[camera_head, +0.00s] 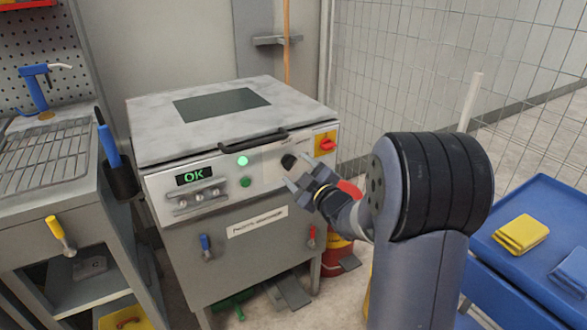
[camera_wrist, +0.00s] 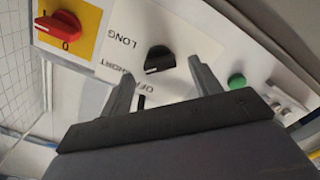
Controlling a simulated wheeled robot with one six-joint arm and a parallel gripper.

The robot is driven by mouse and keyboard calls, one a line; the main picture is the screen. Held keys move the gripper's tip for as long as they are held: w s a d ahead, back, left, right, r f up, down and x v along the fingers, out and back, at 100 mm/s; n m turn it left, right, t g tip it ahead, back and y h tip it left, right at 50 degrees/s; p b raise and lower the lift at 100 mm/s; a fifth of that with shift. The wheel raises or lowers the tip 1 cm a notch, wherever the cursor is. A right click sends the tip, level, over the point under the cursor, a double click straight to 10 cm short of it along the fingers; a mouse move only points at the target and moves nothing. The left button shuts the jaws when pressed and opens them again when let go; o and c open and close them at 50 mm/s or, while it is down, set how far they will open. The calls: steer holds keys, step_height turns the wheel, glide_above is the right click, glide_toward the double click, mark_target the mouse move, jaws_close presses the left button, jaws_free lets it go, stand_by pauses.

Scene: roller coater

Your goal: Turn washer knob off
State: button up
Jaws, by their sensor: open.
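The washer (camera_head: 180,255) is a grey cabinet with a pale lid and a sloped front panel. Its black knob (camera_head: 289,161) is on the panel's right half. In the wrist view the black knob (camera_wrist: 160,59) has a pale pointer mark toward the lower left, on the side of the partly covered SHORT label. The LONG and OFF labels also show, upside down. My gripper (camera_head: 302,180) is open in front of the panel, just below and right of the knob. In the wrist view, my gripper's fingertips (camera_wrist: 162,70) stand either side of the knob's lower part; contact cannot be told.
A red switch on a yellow plate (camera_head: 325,144) is right of the knob. Green button (camera_head: 245,182), green lamp (camera_head: 243,161) and OK display (camera_head: 194,176) are left. A lid handle (camera_head: 253,140) runs above. A blue cart (camera_head: 540,215) stands at right, a sink bench (camera_head: 40,150) at left.

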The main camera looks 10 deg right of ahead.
mark_target(290, 163)
steer(key=shift+x, duration=1.35)
steer(key=shift+c, duration=0.2)
steer(key=c, duration=1)
